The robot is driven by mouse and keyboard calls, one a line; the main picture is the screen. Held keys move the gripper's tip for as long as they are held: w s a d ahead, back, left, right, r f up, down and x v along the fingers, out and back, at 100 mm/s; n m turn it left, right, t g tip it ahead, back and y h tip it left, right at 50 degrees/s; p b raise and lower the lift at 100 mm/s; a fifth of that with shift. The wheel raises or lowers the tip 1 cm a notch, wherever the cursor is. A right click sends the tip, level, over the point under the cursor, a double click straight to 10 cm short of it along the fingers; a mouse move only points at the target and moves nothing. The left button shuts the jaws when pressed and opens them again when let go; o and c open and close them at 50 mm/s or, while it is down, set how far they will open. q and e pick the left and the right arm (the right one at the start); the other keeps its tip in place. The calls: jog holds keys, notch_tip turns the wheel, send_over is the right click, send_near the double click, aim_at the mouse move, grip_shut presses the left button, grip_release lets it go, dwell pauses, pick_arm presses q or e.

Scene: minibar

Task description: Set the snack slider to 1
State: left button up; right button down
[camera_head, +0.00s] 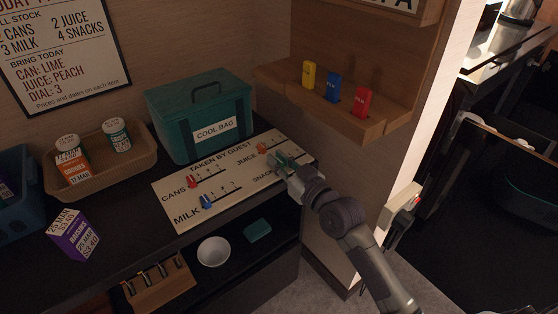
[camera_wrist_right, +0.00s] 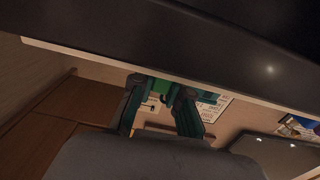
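The cream slider board (camera_head: 222,197), headed TAKEN BY GUEST, lies on the dark counter. The red cans knob (camera_head: 192,181), blue milk knob (camera_head: 206,201) and orange juice knob (camera_head: 262,148) show on it. The snack label (camera_head: 262,176) is partly covered by my right gripper (camera_head: 281,159), which is low over the board's right end. The snack knob and its setting are hidden there. In the right wrist view the gripper's fingers (camera_wrist_right: 157,98) stand apart, with green between or behind them; I cannot tell whether they touch a knob. My left gripper is out of view.
A teal cool bag (camera_head: 199,113) stands behind the board. A wooden shelf (camera_head: 317,103) with yellow, blue and red blocks projects at the right. A bowl (camera_head: 213,251) sits below the board.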

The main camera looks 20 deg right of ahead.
dwell(0.3)
jog(key=shift+w+d, duration=0.3)
jog(key=shift+d, duration=0.45)
jog(key=shift+w+d, duration=0.1)
jog(key=shift+d, duration=0.4)
jog(key=c, duration=1.1)
grip_release()
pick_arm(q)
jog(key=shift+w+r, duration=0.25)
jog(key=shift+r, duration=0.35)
pick_arm(e)
jog(key=v, duration=1.2)
